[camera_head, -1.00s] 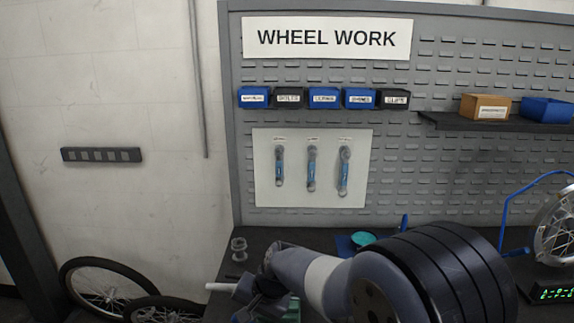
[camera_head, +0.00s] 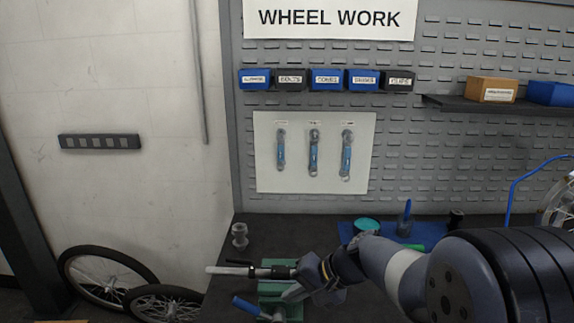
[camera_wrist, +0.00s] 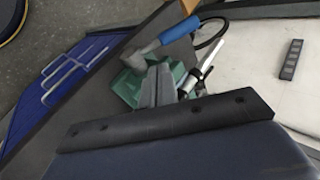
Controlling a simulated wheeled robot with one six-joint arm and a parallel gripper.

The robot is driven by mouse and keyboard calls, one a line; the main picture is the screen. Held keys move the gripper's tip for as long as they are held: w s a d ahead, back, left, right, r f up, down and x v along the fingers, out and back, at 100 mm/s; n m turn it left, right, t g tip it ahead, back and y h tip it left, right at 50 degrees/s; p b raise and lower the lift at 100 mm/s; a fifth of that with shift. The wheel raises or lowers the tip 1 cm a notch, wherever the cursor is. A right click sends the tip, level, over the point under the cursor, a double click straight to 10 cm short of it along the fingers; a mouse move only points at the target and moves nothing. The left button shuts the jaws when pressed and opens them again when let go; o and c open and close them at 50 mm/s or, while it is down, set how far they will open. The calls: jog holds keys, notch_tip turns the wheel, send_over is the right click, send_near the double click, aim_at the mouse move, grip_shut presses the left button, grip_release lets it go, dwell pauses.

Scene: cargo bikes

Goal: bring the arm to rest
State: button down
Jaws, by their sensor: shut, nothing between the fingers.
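My gripper (camera_head: 293,292) is at the end of my arm, which reaches in from the right over the dark bench (camera_head: 225,295). Its fingers are together and empty; they also show in the wrist view (camera_wrist: 163,72). The fingers are close to a green vise (camera_head: 272,288), also seen in the wrist view (camera_wrist: 128,88). I cannot tell whether they touch it. A metal rod with black parts (camera_head: 228,270) lies level at the vise. A blue-handled tool (camera_head: 245,306) is beside it, and its handle shows in the wrist view (camera_wrist: 167,35).
A spool-like grey part (camera_head: 239,237) stands at the bench's left. A teal bowl (camera_head: 366,226) and a blue-handled item (camera_head: 405,218) stand on a blue mat behind my arm. Wheels (camera_head: 105,274) lean at the left wall. The pegboard (camera_head: 440,180) stands behind.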

jog(key=shift+s+d+f+y+b, duration=0.1)
jog(key=shift+s+d+y+b, duration=0.1)
jog(key=shift+d, duration=0.45)
jog(key=shift+s+d+y+b, duration=0.1)
jog(key=shift+d+y+b, duration=0.1)
jog(key=shift+d, duration=0.45)
jog(key=shift+s, duration=0.1)
